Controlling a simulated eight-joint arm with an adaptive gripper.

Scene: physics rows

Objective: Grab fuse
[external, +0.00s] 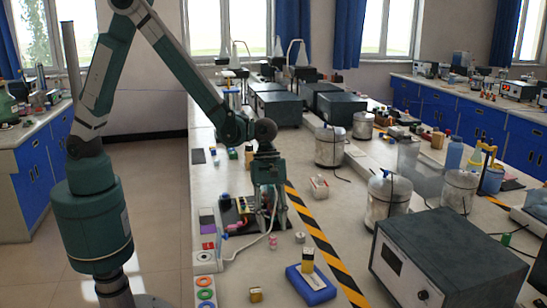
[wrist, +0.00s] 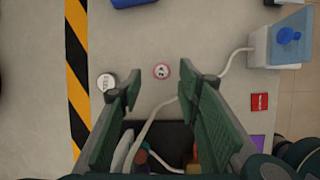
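My gripper (external: 270,222) points down above the bench, its fingers spread with nothing held between them. In the wrist view my gripper (wrist: 160,88) frames a small round piece (wrist: 161,71) with a red-and-white top, just beyond the fingertips. That small piece (external: 273,242) stands on the bench in the external view. A second short grey-white cylinder (wrist: 107,82) is just left of the left finger; it also shows in the external view (external: 299,237). I cannot tell for sure which small piece is the fuse.
A white cable (wrist: 238,56) runs to a pale box with a blue knob (wrist: 284,36). A dark board with parts lies under my gripper. A yellow-black stripe (external: 325,250) crosses the bench. A blue block (external: 310,285) and a grey instrument box (external: 450,262) stand nearer the camera.

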